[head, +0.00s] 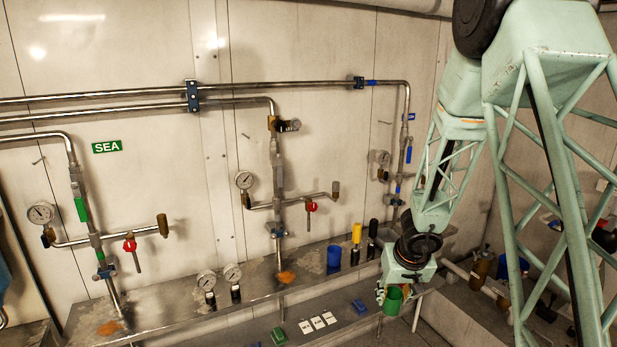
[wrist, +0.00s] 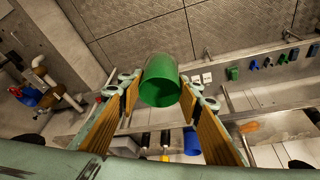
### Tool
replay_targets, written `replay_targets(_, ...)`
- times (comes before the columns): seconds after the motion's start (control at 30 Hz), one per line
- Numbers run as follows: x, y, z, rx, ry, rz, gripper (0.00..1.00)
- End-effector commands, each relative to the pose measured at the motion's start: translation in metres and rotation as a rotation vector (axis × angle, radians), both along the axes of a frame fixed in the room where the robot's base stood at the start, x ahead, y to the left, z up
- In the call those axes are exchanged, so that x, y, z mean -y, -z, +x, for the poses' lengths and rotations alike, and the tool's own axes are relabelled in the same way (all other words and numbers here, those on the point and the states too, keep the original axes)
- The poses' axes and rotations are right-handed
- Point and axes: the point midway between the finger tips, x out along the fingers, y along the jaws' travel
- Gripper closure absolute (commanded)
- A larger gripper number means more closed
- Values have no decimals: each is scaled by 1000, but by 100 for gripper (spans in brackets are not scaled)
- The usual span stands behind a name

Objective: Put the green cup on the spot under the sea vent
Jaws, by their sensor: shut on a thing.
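The green cup (head: 393,301) is in my gripper (head: 392,288) at the right of the head view, in front of the ledge. In the wrist view the green cup (wrist: 160,82) sits between the wood-toned fingers of my gripper (wrist: 159,95), its open mouth toward the camera. The green SEA sign (head: 107,146) is on the wall at the left. Beside it, the sea pipe branch carries a gauge, a red valve (head: 129,245) and a brass end (head: 163,225), likely the vent. I cannot make out a distinct marked spot below that end; the ledge there looks bare.
On the ledge (head: 190,318) stand two loose gauges (head: 207,281), a blue cup (head: 334,257), and yellow (head: 356,234) and black cylinders. A middle pipe branch (head: 312,206) juts out between my gripper and the sea branch. White cards (head: 317,323) and small blocks lie on a lower shelf.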

Motion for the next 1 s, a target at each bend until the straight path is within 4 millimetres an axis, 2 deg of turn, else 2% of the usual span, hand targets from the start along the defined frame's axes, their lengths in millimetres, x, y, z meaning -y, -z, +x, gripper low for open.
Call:
replay_targets(0.5,-37,0,0,1,-2,-2,74)
replay_targets(1.0,-49,-1,1,6,0,-1,74)
